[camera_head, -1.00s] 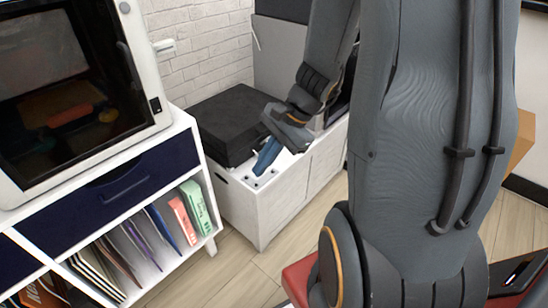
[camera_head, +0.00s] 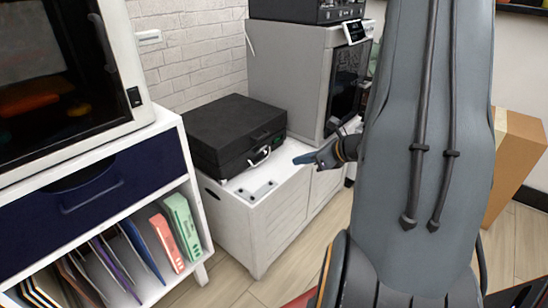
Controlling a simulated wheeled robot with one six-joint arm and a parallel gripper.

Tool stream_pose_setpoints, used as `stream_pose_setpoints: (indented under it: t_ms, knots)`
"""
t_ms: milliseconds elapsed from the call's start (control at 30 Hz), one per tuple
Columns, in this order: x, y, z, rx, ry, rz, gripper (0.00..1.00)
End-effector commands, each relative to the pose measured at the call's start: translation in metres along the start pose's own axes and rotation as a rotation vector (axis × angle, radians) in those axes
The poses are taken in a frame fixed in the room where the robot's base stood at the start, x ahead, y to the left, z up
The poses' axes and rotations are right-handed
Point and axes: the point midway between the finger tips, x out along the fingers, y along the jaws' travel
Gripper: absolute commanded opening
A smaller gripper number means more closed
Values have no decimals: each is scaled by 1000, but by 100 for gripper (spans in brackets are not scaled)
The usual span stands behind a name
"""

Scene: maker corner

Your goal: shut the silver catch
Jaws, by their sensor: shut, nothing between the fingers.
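The black case (camera_head: 232,125) lies closed-looking on top of a white low cabinet. A small silver catch (camera_head: 259,157) shows on its front side near the right corner. It appears to stick out from the case, but it is too small to tell its exact position. My gripper (camera_head: 301,160), with blue fingertips, is shut and empty. In the picture it is to the right of the catch and apart from it, above the cabinet's front edge. My arm hides part of the scene behind it.
A grey machine (camera_head: 292,79) stands right of the case. A shelf unit (camera_head: 172,128) with folders is at left, and a cardboard box (camera_head: 518,158) at right.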

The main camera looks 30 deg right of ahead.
Motion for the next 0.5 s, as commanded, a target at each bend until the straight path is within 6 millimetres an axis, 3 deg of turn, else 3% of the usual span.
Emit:
stream_pose_setpoints:
  t_ms: [267,500]
  knots:
    - [19,1,-1,-2,1,4,0]
    - [65,2,-1,-3,1,5,0]
